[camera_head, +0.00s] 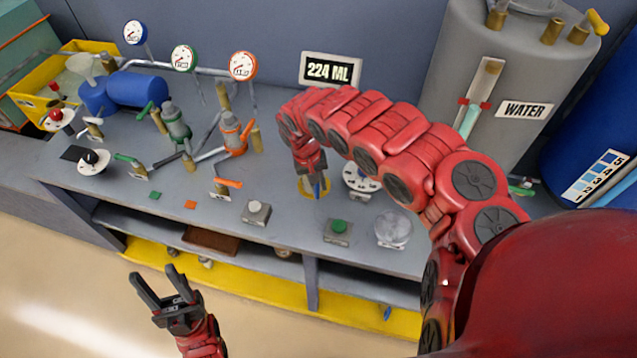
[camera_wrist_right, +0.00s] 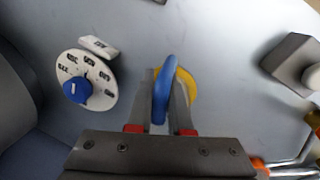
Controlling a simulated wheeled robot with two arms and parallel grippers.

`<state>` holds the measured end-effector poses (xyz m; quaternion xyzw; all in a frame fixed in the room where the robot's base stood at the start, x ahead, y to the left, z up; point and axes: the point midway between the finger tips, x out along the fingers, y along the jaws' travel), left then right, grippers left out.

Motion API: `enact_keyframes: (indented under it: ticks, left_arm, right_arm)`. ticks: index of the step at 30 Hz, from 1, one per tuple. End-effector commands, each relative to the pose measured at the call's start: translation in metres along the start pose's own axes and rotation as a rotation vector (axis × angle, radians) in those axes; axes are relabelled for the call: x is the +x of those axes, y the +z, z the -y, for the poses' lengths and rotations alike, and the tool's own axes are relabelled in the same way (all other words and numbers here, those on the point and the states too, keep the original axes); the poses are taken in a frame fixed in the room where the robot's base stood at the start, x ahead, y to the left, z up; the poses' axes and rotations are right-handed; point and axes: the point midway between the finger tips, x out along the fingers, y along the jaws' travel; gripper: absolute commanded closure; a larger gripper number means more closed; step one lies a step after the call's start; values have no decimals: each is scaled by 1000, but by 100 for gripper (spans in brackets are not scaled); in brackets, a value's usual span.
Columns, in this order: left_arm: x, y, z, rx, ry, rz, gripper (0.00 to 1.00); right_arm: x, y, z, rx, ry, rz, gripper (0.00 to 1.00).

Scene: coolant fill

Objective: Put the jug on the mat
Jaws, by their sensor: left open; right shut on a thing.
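My right gripper (camera_head: 314,180) reaches down to the bench and is shut on a blue handle (camera_wrist_right: 163,92), which stands between its fingers in the right wrist view. A round yellow piece (camera_wrist_right: 188,86) shows behind the handle. I cannot tell whether the handle belongs to a jug. A clear round vessel (camera_head: 393,229) stands at the bench's front right, and a pale clear vessel (camera_head: 84,68) is at the yellow bin on the far left; I cannot tell which is the jug. No mat can be made out with certainty. My left gripper (camera_head: 160,287) is open and empty, in front of the bench.
The grey bench (camera_head: 110,185) carries gauges, valves and a blue cylinder (camera_head: 138,89) at the left. A green button (camera_head: 338,228) is at the front. A dial (camera_head: 361,180) with a blue knob (camera_wrist_right: 77,91) is beside my right gripper. A grey WATER tank (camera_head: 460,60) stands behind.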

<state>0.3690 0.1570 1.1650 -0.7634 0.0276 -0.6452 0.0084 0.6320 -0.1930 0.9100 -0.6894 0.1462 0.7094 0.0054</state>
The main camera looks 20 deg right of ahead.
Motion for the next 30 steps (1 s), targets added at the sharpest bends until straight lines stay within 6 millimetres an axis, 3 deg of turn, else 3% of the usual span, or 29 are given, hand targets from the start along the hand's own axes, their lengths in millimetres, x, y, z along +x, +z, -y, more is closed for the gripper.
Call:
enact_keyframes:
  ticks: [5,6,11,23,29,30]
  left_arm:
    - [-3,0,0,0,0,0,50]
    - [-3,0,0,0,0,0,50]
    - [-2,0,0,0,0,0,50]
    - [0,0,0,0,0,0,50]
    - [-4,1,0,0,0,0,50]
    - [-4,1,0,0,0,0,50]
  right_arm:
    - [3,0,1,0,0,0,100]
    - [4,0,1,-1,0,0,81]
    - [3,0,0,0,0,0,52]
    - [-4,-1,-1,0,1,-2,52]
    - [-33,-2,-2,0,5,-6,52]
    - [-45,-4,-3,2,3,-10,52]
